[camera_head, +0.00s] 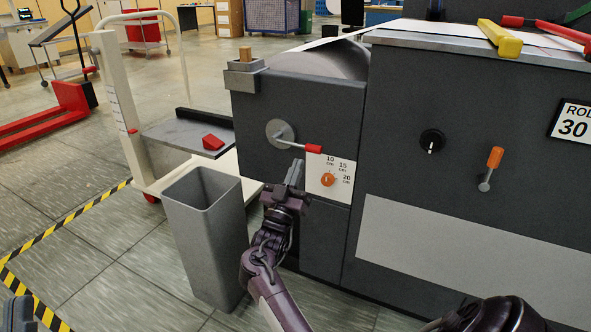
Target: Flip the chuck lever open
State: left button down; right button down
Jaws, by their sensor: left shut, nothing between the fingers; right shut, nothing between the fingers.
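The chuck lever (313,148) is a thin metal rod with a red tip. It runs right and slightly down from a round grey hub (280,133) on the dark machine's front. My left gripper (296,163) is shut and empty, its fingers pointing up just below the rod. A small gap shows between the fingertips and the rod; the depth between them is hard to tell. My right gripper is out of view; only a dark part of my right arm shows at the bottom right.
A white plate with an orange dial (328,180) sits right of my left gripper. An orange-handled lever (491,168) and a black knob (432,141) are farther right. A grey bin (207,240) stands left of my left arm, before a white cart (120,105).

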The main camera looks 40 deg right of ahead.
pick_arm(q)
jog(key=r, duration=0.1)
jog(key=s+a+r+t, duration=0.1)
jog(key=shift+s+a+r+t+h, duration=0.25)
jog(key=shift+s+r+t+h, duration=0.15)
pick_arm(e)
jog(key=shift+s+a+f, duration=0.15)
jog(key=shift+a+f, duration=0.2)
jog(key=shift+a, duration=0.05)
